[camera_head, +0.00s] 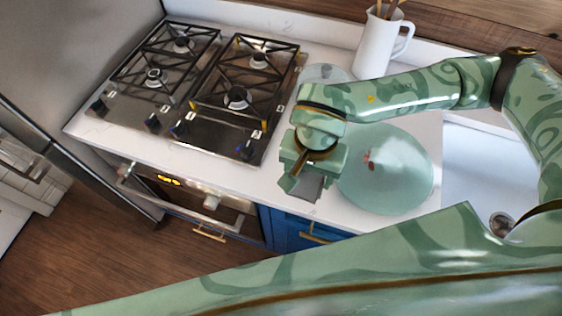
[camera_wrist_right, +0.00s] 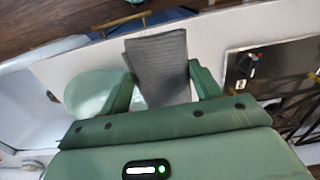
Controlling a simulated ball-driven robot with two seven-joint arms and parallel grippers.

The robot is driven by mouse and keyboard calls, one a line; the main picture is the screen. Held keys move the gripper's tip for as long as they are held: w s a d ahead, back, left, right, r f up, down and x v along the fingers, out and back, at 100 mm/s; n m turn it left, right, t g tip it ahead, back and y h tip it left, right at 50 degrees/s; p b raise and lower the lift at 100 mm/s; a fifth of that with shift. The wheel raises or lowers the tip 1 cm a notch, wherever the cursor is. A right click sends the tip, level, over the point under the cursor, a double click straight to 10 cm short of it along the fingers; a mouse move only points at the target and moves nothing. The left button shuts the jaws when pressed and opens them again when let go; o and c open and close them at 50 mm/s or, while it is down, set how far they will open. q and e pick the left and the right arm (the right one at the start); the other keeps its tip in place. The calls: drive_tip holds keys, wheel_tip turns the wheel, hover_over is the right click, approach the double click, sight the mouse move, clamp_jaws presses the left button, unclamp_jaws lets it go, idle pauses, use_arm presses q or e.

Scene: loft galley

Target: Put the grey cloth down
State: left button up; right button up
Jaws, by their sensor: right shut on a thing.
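My right gripper (camera_head: 306,176) is over the front part of the white counter, between the stove and the pale green dish. It is shut on the grey cloth (camera_head: 309,187), which shows just below the fingers. In the right wrist view the cloth (camera_wrist_right: 158,62) is a flat, textured grey piece between the two green fingers of the right gripper (camera_wrist_right: 163,85). I cannot tell whether the cloth touches the counter. My left gripper is not in view.
A large pale green dish (camera_head: 405,185) lies right beside the right gripper. A black gas stove (camera_head: 215,125) is on the left. A white jug (camera_head: 376,45) with utensils stands behind my arm. A white sink (camera_head: 478,165) is on the right. The counter (camera_head: 270,187) has a narrow bare front strip.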

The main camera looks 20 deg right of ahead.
drive_tip(key=w+f, duration=0.2)
drive_tip(key=w, duration=0.1)
drive_tip(key=w+a+f, duration=0.1)
drive_tip(key=w+f, duration=0.1)
drive_tip(key=f, duration=0.1)
drive_tip(key=w+a+f, duration=0.1)
drive_tip(key=w+f, duration=0.1)
drive_tip(key=w, duration=0.1)
drive_tip(key=shift+w+a+f+b, duration=0.2)
drive_tip(key=shift+w+a+b, duration=0.05)
drive_tip(key=shift+w+b, duration=0.05)
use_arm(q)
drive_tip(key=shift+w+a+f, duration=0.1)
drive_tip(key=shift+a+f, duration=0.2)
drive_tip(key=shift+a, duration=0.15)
use_arm(e)
drive_tip(key=shift+w+f, duration=0.2)
drive_tip(key=shift+f, duration=1.55)
drive_tip(key=shift+f, duration=0.1)
drive_tip(key=o, duration=0.9)
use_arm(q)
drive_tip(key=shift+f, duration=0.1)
use_arm(e)
drive_tip(key=shift+r, duration=0.25)
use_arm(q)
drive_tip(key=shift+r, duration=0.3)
use_arm(e)
wheel_tip(320, 180, up, 12)
drive_tip(key=shift+f, duration=0.15)
